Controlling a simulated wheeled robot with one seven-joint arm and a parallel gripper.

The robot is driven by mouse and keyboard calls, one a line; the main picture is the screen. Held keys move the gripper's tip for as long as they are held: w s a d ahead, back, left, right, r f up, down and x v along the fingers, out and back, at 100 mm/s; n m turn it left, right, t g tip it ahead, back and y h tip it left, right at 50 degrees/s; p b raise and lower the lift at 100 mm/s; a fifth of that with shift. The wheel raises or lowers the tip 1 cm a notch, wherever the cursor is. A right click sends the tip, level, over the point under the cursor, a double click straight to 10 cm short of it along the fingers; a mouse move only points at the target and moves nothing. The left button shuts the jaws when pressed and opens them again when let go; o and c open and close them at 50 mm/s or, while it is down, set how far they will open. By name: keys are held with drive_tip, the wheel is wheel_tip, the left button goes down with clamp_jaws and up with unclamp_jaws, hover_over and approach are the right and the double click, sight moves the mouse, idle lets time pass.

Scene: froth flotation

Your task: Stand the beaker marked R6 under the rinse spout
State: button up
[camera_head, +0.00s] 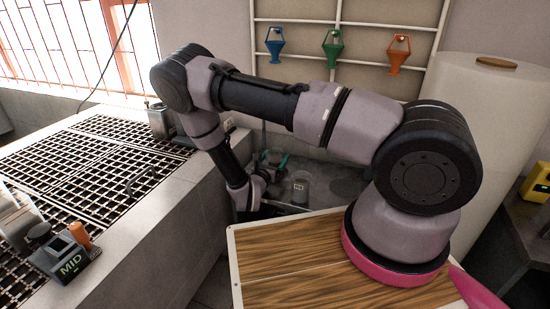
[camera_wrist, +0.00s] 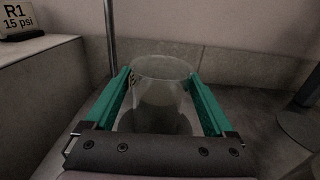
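A clear glass beaker (camera_wrist: 160,88) stands upright between the green fingers of my gripper (camera_wrist: 160,95) in the wrist view. It nearly fills the gap, its lower part looks dark, and I cannot tell whether the fingers press on it. In the head view my gripper (camera_head: 274,161) is low behind the near bench, close to the back wall. A beaker with a small pale label (camera_head: 299,188) stands just right of it; the label is too small to read. I cannot make out the rinse spout; a thin upright rod (camera_wrist: 109,40) rises behind the gripper.
A sign reading R1 15 psi (camera_wrist: 20,20) stands on the ledge at left. The bench with dark grating (camera_head: 85,165) lies left, with a MID block (camera_head: 68,262) on it. A large white cylinder (camera_head: 490,130) stands right. Coloured hangers (camera_head: 333,47) hang on the back rack.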

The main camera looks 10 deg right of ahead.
drive_tip(key=shift+r, duration=0.2)
drive_tip(key=v, duration=1.2)
drive_tip(key=shift+d+r, duration=0.15)
drive_tip(key=shift+r, duration=0.15)
drive_tip(key=s+d+r+m+g, duration=0.3)
drive_tip(key=d+r+m+g, duration=0.3)
drive_tip(key=r+m+g, duration=0.35)
drive_tip(key=s+d+r+m+g, duration=0.2)
drive_tip(key=d+r+m+g, duration=0.4)
drive_tip(key=r+m, duration=0.5)
drive_tip(key=s+r+m+t+y, duration=0.4)
drive_tip(key=s+r+m+y, duration=0.2)
drive_tip(key=r, duration=0.6)
drive_tip(key=s+r+m+t+y, duration=0.3)
drive_tip(key=s+r+m+y, duration=0.3)
drive_tip(key=r, duration=0.6)
drive_tip(key=shift+r+m+t, duration=0.25)
drive_tip(key=shift+m+t, duration=0.1)
drive_tip(key=shift+m, duration=0.1)
drive_tip(key=shift+d, duration=0.1)
